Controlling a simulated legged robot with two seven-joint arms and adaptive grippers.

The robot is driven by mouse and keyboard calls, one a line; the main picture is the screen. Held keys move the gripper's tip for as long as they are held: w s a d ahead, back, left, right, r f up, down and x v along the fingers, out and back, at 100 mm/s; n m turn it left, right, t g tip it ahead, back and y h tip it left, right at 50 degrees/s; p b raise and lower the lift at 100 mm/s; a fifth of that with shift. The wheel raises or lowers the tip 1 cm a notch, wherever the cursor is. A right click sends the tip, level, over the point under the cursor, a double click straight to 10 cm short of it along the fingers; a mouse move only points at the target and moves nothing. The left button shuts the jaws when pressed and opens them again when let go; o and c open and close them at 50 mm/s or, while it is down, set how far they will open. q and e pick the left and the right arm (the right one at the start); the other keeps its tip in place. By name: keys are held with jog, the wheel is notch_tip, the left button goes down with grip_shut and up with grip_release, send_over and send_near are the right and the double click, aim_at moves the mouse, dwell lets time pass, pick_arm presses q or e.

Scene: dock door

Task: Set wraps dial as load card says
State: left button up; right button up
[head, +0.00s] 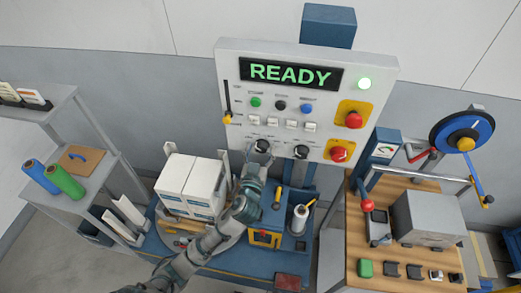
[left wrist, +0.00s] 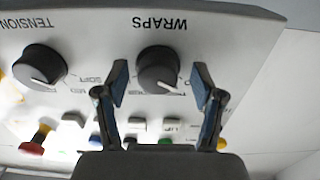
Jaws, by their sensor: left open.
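The WRAPS dial (left wrist: 158,68) is a round black knob on the white control panel (head: 222,70). In the left wrist view, which is upside down, its white pointer line aims to the lower right; the marks beside it are too small to read. My left gripper (left wrist: 160,92) is open, with one blue-padded finger on each side of the dial and visible gaps to it. In the head view the gripper (head: 255,160) partly covers the panel's lower left, at the dial (head: 263,146). I cannot pick out a readable load card. My right gripper is not in view.
The TENSION dial (left wrist: 40,66) sits beside the WRAPS dial. The panel has a READY display (head: 290,74), coloured buttons and two red knobs (head: 354,119) on yellow plates. White boxes (head: 190,183) stand below, left of my arm. A wooden bench (head: 350,240) is at right.

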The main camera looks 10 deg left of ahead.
pick_arm(q)
jog(key=shift+a, duration=0.1)
jog(key=shift+d, duration=0.25)
jog(key=c, duration=1.1)
jog(key=shift+c, duration=0.2)
jog(key=m+p, duration=0.2)
jog(key=m, duration=0.1)
jog(key=shift+r, duration=0.15)
jog(key=shift+a+m+p, duration=0.1)
jog(key=shift+m+p, duration=1.5)
jog(key=shift+m, duration=0.8)
